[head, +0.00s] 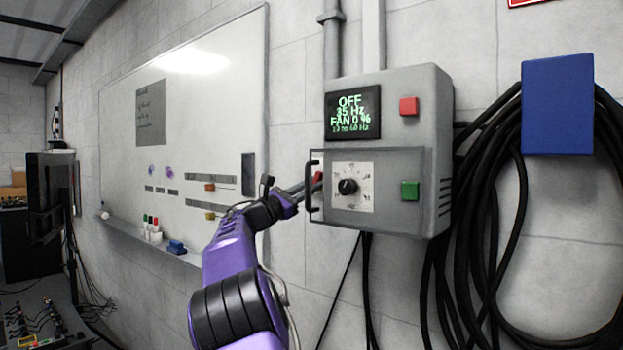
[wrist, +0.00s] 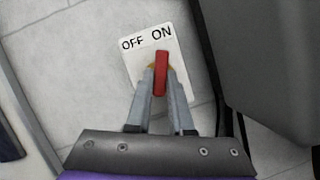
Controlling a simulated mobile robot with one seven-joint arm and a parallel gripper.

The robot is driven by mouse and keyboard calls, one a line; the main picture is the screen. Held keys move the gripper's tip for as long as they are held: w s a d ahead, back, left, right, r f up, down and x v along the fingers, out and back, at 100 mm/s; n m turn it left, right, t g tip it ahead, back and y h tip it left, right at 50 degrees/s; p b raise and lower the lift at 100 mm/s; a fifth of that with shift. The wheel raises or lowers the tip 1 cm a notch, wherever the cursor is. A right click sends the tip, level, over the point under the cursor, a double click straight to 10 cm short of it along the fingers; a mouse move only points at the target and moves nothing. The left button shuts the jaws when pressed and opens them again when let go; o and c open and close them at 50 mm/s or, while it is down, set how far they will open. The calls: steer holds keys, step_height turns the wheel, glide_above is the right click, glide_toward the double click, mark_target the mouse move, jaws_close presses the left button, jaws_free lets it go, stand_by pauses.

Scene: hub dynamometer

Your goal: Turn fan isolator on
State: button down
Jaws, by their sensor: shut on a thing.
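The fan isolator's red lever (wrist: 160,74) stands in front of a pale plate (wrist: 134,62) marked OFF on the left and ON on the right. The lever's upper end lies just below the word ON. My gripper (wrist: 160,80) is shut on the lever, one finger on each side. The fingers hide the lower part of the plate. In the head view my gripper (head: 308,186) reaches to the left side of the grey control box, and a bit of the red lever (head: 318,177) shows at its tips.
The grey control box (head: 436,130) has a display (head: 352,112) reading OFF, 35 Hz, FAN 0 %. It carries a black knob (head: 348,186), a red button (head: 408,106), a green button (head: 410,190) and a handle (head: 310,187) close to my gripper. Black cables (head: 470,235) hang at right.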

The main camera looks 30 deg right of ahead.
steer(key=shift+w+r+m+g+y+p, duration=0.15)
steer(key=shift+m+g+p, duration=0.6)
steer(key=shift+m, duration=0.7)
steer(key=shift+s+f+m+g+y+p, duration=0.15)
steer(key=shift+m+g+p, duration=0.4)
steer(key=shift+m+p, duration=0.65)
steer(key=shift+w+m, duration=0.1)
steer(key=shift+m, duration=0.35)
steer(key=c, duration=0.8)
jaws_free()
steer(key=shift+a, duration=0.1)
steer(key=w+b+v, duration=0.1)
steer(key=b+v, duration=0.1)
steer(key=v, duration=1.5)
steer(key=shift+s+a, duration=0.2)
steer(key=shift+s, duration=0.25)
steer(key=shift+r, duration=0.1)
